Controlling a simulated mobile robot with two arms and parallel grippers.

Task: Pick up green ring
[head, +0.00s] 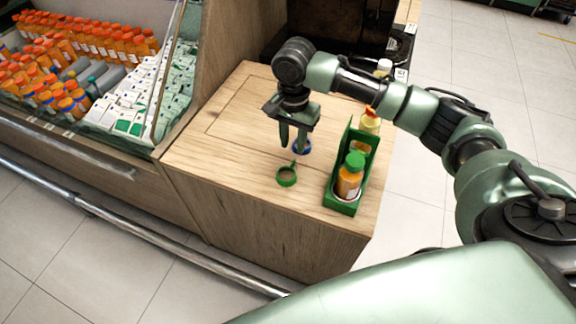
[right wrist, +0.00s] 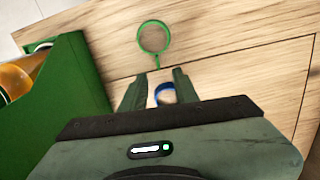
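The green ring (head: 286,183) lies on the wooden counter top, left of the green holder. It has a small tab, and in the right wrist view the green ring (right wrist: 140,43) lies just beyond my fingertips, tab towards me. My right gripper (head: 292,147) points down over the counter, behind the green ring. In the right wrist view my right gripper (right wrist: 159,74) has its fingers apart with nothing held. A blue ring (head: 302,152) lies partly hidden by a finger; the blue ring (right wrist: 165,86) shows between the fingers. My left gripper is not in view.
A green holder (head: 337,203) with orange-juice bottles (head: 349,183) stands close by at the right edge of the counter (head: 225,163). A chilled display (head: 75,90) of bottles and cartons adjoins at left. The counter's front left is clear.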

